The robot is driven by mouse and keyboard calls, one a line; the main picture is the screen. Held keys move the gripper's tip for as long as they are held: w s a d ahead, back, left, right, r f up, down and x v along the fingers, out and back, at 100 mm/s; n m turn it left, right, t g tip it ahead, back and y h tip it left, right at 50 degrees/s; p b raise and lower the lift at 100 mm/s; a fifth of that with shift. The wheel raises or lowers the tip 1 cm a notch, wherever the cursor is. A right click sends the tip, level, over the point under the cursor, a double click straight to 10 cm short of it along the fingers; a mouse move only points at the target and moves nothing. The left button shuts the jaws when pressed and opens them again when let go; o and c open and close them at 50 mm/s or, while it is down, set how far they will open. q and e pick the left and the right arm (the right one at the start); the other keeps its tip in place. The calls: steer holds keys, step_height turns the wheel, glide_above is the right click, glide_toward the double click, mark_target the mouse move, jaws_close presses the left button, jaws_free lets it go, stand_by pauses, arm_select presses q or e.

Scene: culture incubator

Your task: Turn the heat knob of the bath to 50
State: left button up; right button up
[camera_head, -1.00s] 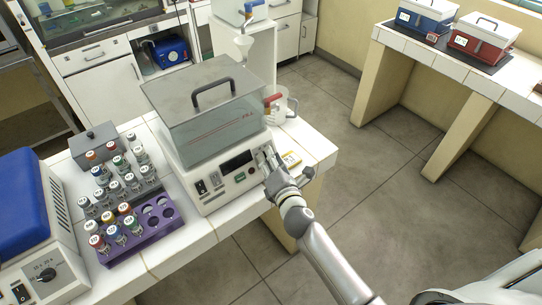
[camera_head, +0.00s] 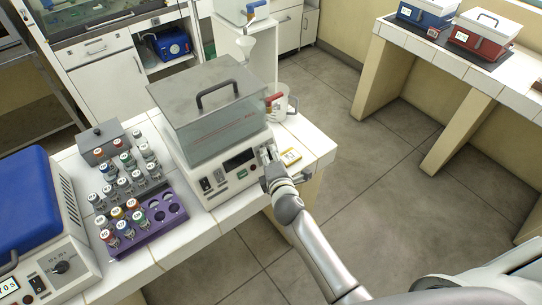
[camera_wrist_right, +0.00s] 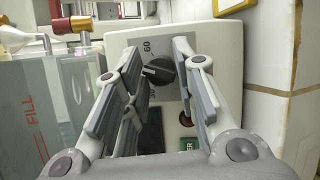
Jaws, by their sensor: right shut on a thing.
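The bath (camera_head: 214,120) is a clear-walled tank with a grey lid and black handle on a white control base, standing on the white tiled bench. Its black heat knob (camera_wrist_right: 160,70) shows in the right wrist view, on a grey dial plate with a legible 60 and another label partly hidden below it. A pale mark on the knob points left, between these labels. My right gripper (camera_head: 267,154) is at the right end of the control panel, with its fingers on either side of the knob (camera_wrist_right: 157,62), shut on it. My left gripper is not in view.
A purple rack (camera_head: 146,232) and several capped bottles stand left of the bath. A blue-lidded device (camera_head: 25,205) is at far left.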

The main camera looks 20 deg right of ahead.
steer(key=shift+f, duration=0.15)
steer(key=o, duration=1)
steer(key=shift+s, duration=0.1)
steer(key=v, duration=1.2)
steer(key=shift+d, duration=0.1)
